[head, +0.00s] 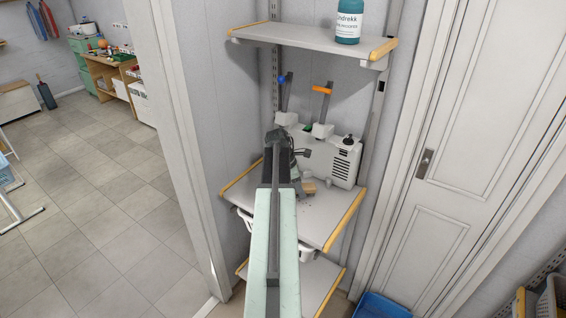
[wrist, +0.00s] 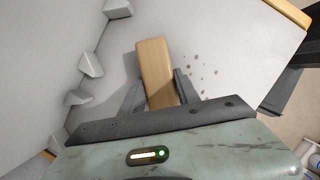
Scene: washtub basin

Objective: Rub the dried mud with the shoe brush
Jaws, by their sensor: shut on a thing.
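My gripper (wrist: 158,92) is shut on the shoe brush (wrist: 154,62), a light wooden block lying between its two grey fingers. In the head view the brush (head: 309,187) shows just right of my arm's end, low over the middle shelf board (head: 335,207). The bristles are hidden, and I cannot tell whether they touch the board. The dried mud (wrist: 201,71) is a scatter of small dark brown spots on the pale board, to the right of the brush in the wrist view and apart from the visible block.
A white canister (head: 345,162) stands at the back right of the board. Two upright holders, one with a blue top (head: 282,79) and one with an orange top (head: 322,90), stand behind. An upper shelf (head: 310,40) carries a teal bottle (head: 347,22). The board's front right is clear.

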